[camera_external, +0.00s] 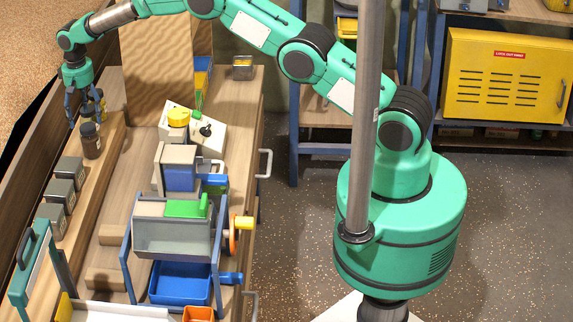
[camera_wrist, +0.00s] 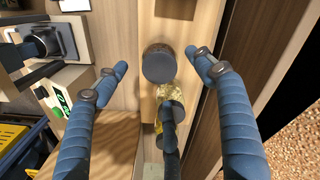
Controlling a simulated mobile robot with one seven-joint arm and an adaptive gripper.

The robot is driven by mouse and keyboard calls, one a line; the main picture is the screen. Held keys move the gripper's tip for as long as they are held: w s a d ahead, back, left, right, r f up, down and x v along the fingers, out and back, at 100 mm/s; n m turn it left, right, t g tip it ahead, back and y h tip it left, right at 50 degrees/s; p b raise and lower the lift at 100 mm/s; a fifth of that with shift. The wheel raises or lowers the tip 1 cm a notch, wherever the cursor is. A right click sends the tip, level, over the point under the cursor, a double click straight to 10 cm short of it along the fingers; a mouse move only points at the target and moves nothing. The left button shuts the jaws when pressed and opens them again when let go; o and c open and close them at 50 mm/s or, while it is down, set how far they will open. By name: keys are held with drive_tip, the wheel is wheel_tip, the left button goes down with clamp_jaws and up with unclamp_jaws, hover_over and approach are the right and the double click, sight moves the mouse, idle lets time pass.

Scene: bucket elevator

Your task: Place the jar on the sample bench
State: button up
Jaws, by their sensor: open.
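My gripper (camera_external: 83,108) is open and points down over the narrow wooden shelf at the left of the wooden bench (camera_external: 232,112). A dark brown jar (camera_external: 91,142) stands upright there, just in front of the fingers. More dark-lidded jars stand behind it, partly hidden by the fingers. In the wrist view my gripper (camera_wrist: 157,62) has a round dark lid (camera_wrist: 158,64) between its spread fingertips, apart from both. A jar with yellowish speckled sides (camera_wrist: 171,96) is below it, and another is partly covered below that. I cannot tell which jar the task names.
A squat clear jar (camera_external: 243,68) stands on the bench's far right corner. A crank machine (camera_external: 178,232) with a blue bin (camera_external: 180,283) fills the near bench. Grey boxes (camera_external: 66,180) line the shelf. An upright wooden board (camera_external: 160,60) stands behind.

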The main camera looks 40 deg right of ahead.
drive_tip(key=s+d+r+t, duration=0.1)
drive_tip(key=s+d+r, duration=0.2)
drive_tip(key=d+r, duration=0.5)
drive_tip(key=s+d+r, duration=0.2)
drive_tip(key=d+r, duration=0.3)
drive_tip(key=r, duration=0.8)
drive_tip(key=s+d+r+t, duration=0.2)
drive_tip(key=s+d+r, duration=1.1)
drive_tip(key=s+r, duration=0.1)
drive_tip(key=s+d+r+t, duration=0.1)
drive_tip(key=s+d+r, duration=0.3)
drive_tip(key=s, duration=0.5)
drive_tip(key=s+d+r, duration=0.2)
drive_tip(key=s+d, duration=0.5)
drive_tip(key=s, duration=0.2)
drive_tip(key=s+d+f, duration=0.3)
drive_tip(key=s, duration=0.7)
drive_tip(key=s+d+f+t, duration=0.1)
drive_tip(key=s+d+f, duration=0.2)
drive_tip(key=s, duration=0.6)
drive_tip(key=shift+s+t, duration=0.3)
drive_tip(key=shift+s, duration=0.1)
